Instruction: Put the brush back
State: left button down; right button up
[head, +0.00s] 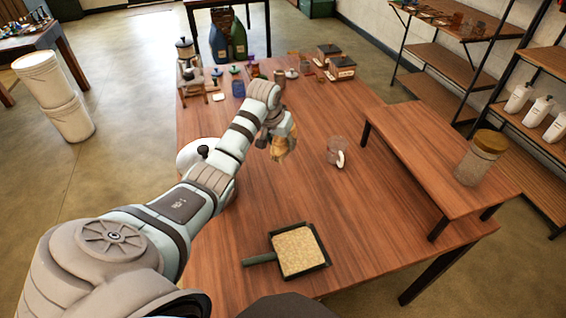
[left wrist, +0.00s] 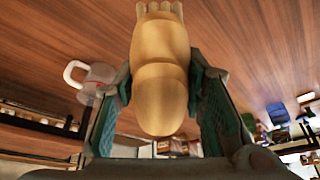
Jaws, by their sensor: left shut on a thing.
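The brush (head: 284,149) is light yellow-brown and hangs above the middle of the wooden table (head: 380,222). My left gripper (head: 272,139) is shut on it. In the left wrist view the brush (left wrist: 160,65) has a rounded, wood-coloured body with pale bristle tufts at its far end. The two fingers of my left gripper (left wrist: 160,92) press on it from both sides. In the head view my arm and gripper hide part of the brush. My right gripper is not in view.
A clear mug (head: 335,153) stands right of the brush. A dark-rimmed pan of tan grains (head: 298,250) lies at the front. A raised shelf with a lidded jar (head: 479,160) is at right. A white kettle (head: 187,156) is partly behind my arm. Small containers crowd the far end.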

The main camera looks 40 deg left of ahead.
aim_at(272, 151)
pick_arm(q)
jog(key=f, duration=0.5)
jog(key=shift+s+a+b, duration=0.3)
jog(key=shift+b, duration=0.05)
jog(key=f, duration=0.3)
jog(key=f+b, duration=0.1)
jog(key=shift+s+d+f, duration=0.15)
jog(key=shift+s+d, duration=0.05)
jog(key=shift+s, duration=0.1)
jog(key=shift+w+a+f, duration=0.1)
jog(key=shift+f, duration=0.05)
jog(key=c, duration=1)
grip_release()
jog(key=shift+c, duration=0.2)
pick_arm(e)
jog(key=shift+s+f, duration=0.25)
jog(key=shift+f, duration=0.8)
pick_arm(q)
jog(key=p+v, duration=0.4)
jog(key=v, duration=0.8)
jog(key=shift+r, duration=0.2)
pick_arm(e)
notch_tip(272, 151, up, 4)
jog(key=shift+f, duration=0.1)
